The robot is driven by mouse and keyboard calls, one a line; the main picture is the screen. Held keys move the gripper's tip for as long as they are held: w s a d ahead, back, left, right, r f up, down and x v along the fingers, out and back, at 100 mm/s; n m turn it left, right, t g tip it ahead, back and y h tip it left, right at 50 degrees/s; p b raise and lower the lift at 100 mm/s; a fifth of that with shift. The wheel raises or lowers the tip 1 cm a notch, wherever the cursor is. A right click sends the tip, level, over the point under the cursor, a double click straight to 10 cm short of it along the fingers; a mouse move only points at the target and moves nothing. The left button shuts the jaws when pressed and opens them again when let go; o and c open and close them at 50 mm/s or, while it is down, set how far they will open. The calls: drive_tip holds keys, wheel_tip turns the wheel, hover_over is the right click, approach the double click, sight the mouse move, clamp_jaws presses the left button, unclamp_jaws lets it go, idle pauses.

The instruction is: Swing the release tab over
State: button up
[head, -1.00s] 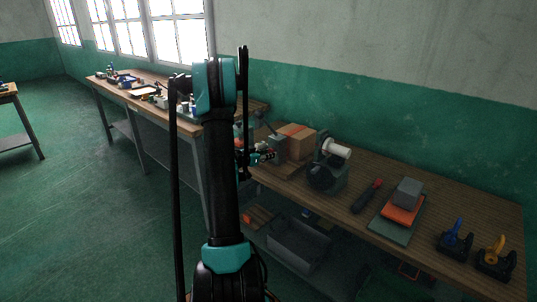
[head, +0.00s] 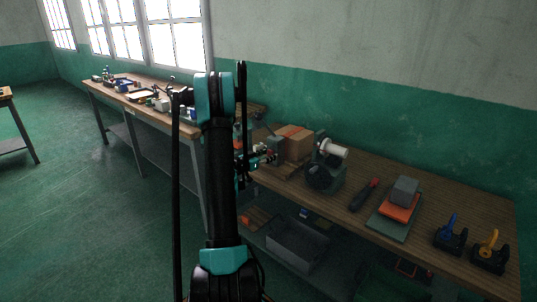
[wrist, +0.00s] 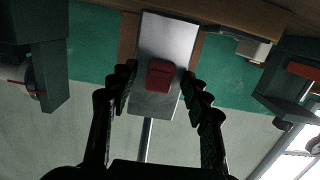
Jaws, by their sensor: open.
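A red block-like tab (wrist: 161,75) sits on the face of a pale grey metal box (wrist: 158,38) in the wrist view. A metal rod (wrist: 147,138) runs from the box below it in the picture. My gripper (wrist: 158,84) is open, with one finger on each side of the red tab and a gap to it. In the head view my gripper (head: 264,160) is by the grey box (head: 276,150) on the bench, partly hidden by my arm. I cannot tell whether the fingers touch the box.
A cardboard box (head: 298,144) stands behind the grey box. To the right on the bench (head: 345,215) are a spool machine (head: 326,172), a red-tipped tool (head: 363,195), stacked blocks (head: 402,193), and blue (head: 450,235) and yellow (head: 489,252) levered fixtures. A grey bin (head: 297,246) sits below.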

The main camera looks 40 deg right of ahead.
drive_tip(key=shift+a, duration=0.15)
drive_tip(key=a, duration=0.6)
drive_tip(key=shift+s+a+r, duration=0.35)
drive_tip(key=shift+s+r, duration=0.05)
drive_tip(key=shift+r, duration=0.05)
drive_tip(key=s+a+r+n+t+y, duration=0.15)
drive_tip(key=a+n+y, duration=0.25)
drive_tip(key=a, duration=0.7)
drive_tip(key=s+a+n+t+y, duration=0.1)
drive_tip(key=s+a+n+y, duration=0.25)
drive_tip(key=a, duration=0.75)
drive_tip(key=s+a+f+n+y, duration=0.2)
drive_tip(key=s+a+n+y, duration=0.2)
drive_tip(key=a, duration=0.9)
drive_tip(key=s+a+f+n+y, duration=0.2)
drive_tip(key=s+a+n+y, duration=0.3)
drive_tip(key=s+a, duration=0.5)
drive_tip(key=a, duration=0.3)
drive_tip(key=shift+s+f, duration=0.2)
drive_tip(key=shift+s, duration=0.2)
